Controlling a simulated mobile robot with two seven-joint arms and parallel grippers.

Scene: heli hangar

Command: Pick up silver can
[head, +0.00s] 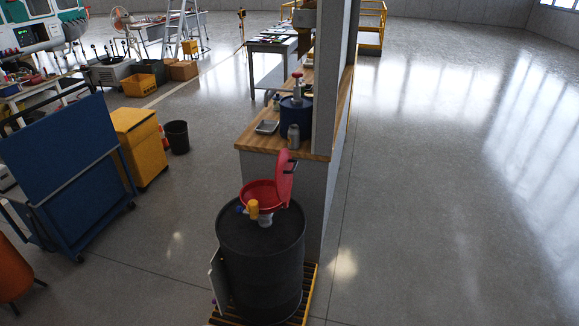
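A silver can (293,137) stands upright near the front right corner of a wooden-topped counter (257,139). It is small in the view, beside the grey upright panel and in front of a dark blue drum. The raised red lid of the funnel comes up close below it in the picture. Neither of my grippers shows in the head view.
A black drum (262,255) with a red funnel (258,196) stands before the counter. A silver tray (267,127) and the blue drum (296,110) are on the counter. A blue cart (65,170) and yellow cabinet (138,145) stand left. The right floor is clear.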

